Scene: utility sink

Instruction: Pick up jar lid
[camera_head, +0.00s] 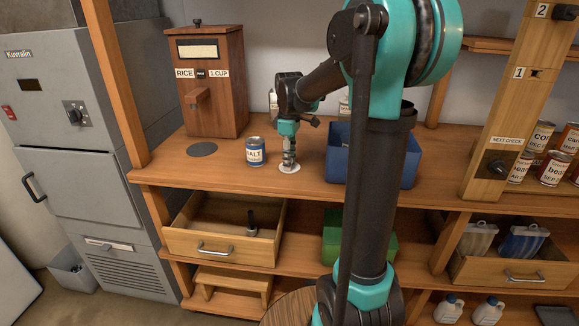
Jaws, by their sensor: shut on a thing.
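The jar lid (289,168) looks like a small pale disc at the wooden counter's surface, right of the salt can. My gripper (290,161) points straight down over it with its fingertips at the lid, shut on it. I cannot tell whether the lid is clear of the counter. The salt can (256,152) is blue with a white label and stands just left of my gripper.
A wooden rice dispenser (205,85) stands at the back left, with a dark round disc (202,149) in front. A blue bin (400,172) stands right, partly behind my arm. An open drawer (225,244) sits below the counter (225,175). Labelled cans (553,168) stand far right.

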